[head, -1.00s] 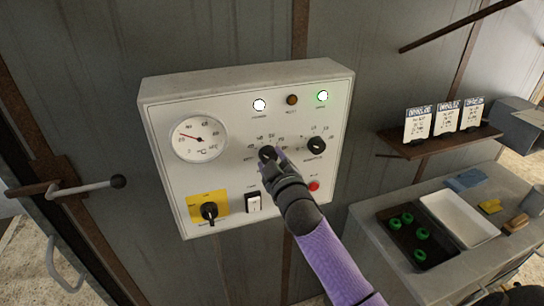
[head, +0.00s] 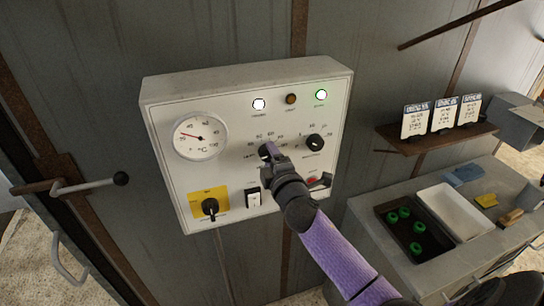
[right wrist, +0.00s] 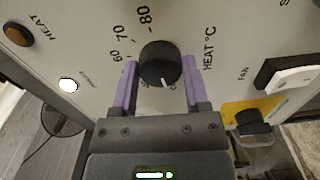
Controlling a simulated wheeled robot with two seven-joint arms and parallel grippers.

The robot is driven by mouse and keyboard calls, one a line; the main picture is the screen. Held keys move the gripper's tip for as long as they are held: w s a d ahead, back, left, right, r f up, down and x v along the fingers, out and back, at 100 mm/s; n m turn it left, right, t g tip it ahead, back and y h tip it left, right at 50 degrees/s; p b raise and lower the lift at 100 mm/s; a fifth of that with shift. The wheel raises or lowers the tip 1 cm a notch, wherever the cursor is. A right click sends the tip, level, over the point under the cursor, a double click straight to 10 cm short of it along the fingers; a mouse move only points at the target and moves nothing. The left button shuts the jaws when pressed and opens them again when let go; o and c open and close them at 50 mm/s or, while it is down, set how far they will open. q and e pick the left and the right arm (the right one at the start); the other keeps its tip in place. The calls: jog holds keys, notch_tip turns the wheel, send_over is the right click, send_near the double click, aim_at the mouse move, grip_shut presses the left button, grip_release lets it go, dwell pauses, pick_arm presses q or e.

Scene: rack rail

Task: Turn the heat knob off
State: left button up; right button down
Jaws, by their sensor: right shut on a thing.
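The heat knob (head: 266,150) is a black round knob in the middle of the white control panel (head: 236,91). In the right wrist view the knob (right wrist: 158,62) shows a white pointer line toward the gripper's palm, with 60, 70 and 80 printed to its upper left and "HEAT °C" to its right. My right gripper (head: 270,158) is at the knob; its purple fingers (right wrist: 160,85) stand on either side and are shut on it. The mark under the pointer is mostly hidden. My left gripper is not in view.
A second black knob (head: 315,142), a dial gauge (head: 201,136), a yellow-plated switch (head: 209,206) and a white rocker switch (head: 253,198) share the panel. A lever (head: 90,184) juts out at left. A counter with trays (head: 462,211) stands at right.

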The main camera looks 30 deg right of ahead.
jog(key=shift+n, duration=0.5)
jog(key=shift+c, duration=0.4)
grip_release()
jog(key=v, duration=1)
jog(key=shift+b, duration=0.45)
jog(key=shift+w, duration=0.1)
